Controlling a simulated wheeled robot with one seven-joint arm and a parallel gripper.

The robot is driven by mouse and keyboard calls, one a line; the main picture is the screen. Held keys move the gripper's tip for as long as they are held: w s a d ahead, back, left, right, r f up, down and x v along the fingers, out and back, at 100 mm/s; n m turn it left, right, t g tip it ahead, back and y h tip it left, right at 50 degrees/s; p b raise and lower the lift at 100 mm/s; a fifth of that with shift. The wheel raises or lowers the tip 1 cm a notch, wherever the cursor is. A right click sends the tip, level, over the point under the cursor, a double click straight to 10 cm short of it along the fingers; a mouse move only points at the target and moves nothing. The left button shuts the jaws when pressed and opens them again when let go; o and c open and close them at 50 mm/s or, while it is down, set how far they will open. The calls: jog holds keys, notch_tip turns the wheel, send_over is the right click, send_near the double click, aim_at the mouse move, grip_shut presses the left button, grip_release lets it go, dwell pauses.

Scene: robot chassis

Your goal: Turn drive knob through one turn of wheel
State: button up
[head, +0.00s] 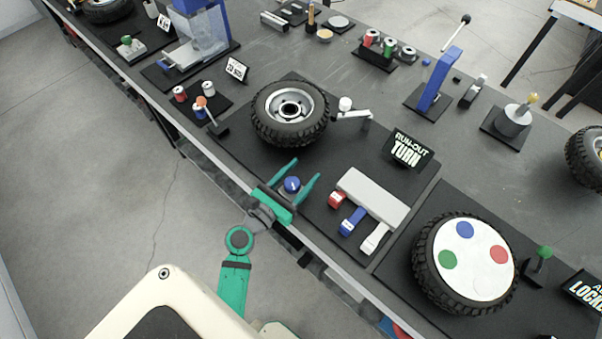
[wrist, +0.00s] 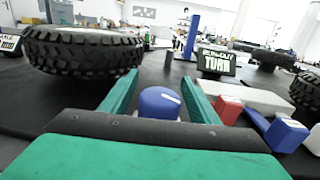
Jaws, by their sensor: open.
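The drive knob (head: 292,185) is a blue round-topped knob with a pale line on top, on a dark base near the table's front edge. It also shows in the wrist view (wrist: 160,103). My gripper (head: 295,171) is open, with its green fingers on either side of the knob; I cannot tell whether they touch it. In the wrist view the fingers (wrist: 163,92) reach past the knob. The wheel (head: 290,112) lies flat behind the knob, with a black knobby tyre and a silver rim. A sign reading "RUN-OUT TURN" (head: 408,150) stands right of the wheel.
Red, blue and white levers (head: 354,217) on a pale block lie right of my gripper. A white arm with a round tip (head: 350,112) stands beside the wheel's right side. Another wheel with coloured discs (head: 466,262) is at the lower right. Small cans (head: 200,98) stand left of the wheel.

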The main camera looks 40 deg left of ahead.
aim_at(291, 177)
jog(key=c, duration=1)
